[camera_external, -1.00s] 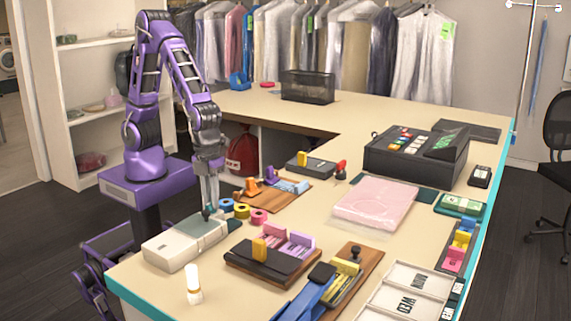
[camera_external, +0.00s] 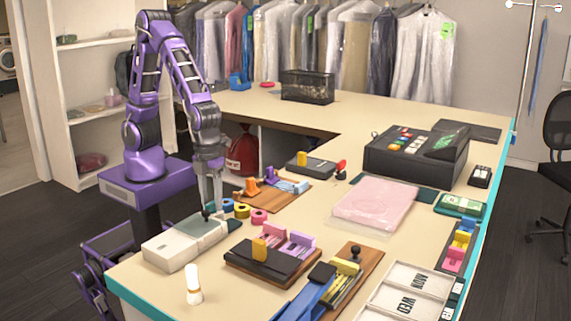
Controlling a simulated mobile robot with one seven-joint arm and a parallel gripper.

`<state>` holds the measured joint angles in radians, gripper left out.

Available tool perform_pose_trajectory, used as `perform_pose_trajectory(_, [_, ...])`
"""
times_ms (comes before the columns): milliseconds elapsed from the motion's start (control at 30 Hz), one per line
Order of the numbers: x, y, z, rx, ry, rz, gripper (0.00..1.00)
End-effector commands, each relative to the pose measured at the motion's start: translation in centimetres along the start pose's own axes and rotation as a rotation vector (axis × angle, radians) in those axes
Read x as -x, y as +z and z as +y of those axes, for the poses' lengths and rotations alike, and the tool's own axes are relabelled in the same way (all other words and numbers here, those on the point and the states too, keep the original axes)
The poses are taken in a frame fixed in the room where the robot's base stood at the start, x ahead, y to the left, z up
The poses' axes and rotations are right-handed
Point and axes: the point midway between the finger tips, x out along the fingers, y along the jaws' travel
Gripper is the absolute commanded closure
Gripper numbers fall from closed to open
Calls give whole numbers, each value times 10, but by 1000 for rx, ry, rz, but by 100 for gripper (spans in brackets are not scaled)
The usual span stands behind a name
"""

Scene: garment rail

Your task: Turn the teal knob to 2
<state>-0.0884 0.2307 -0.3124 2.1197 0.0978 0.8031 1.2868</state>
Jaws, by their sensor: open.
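A low white device with a grey-green top panel (camera_external: 172,248) sits at the near left corner of the counter. My gripper (camera_external: 212,212) points straight down over the device's far right end, with its fingertips close to the top. A small dark piece shows at the fingertips, and I cannot tell whether it is the teal knob or part of my fingers. The fingers hide most of that spot. The jaws are open. No number marks on the device can be read at this size.
Yellow and pink tape rolls (camera_external: 259,216) stand just right of my gripper. A white bottle (camera_external: 193,284) stands near the front edge. A pink folded garment (camera_external: 376,200) lies further right.

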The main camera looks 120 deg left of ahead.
Motion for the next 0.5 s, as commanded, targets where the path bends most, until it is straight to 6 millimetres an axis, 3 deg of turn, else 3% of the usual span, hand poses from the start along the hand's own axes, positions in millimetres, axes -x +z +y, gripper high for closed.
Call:
perform_pose_trajectory(267, [14,0,-1,1,-3,-1,49])
perform_pose_trajectory(500, [67,0,-1,1,-7,0,49])
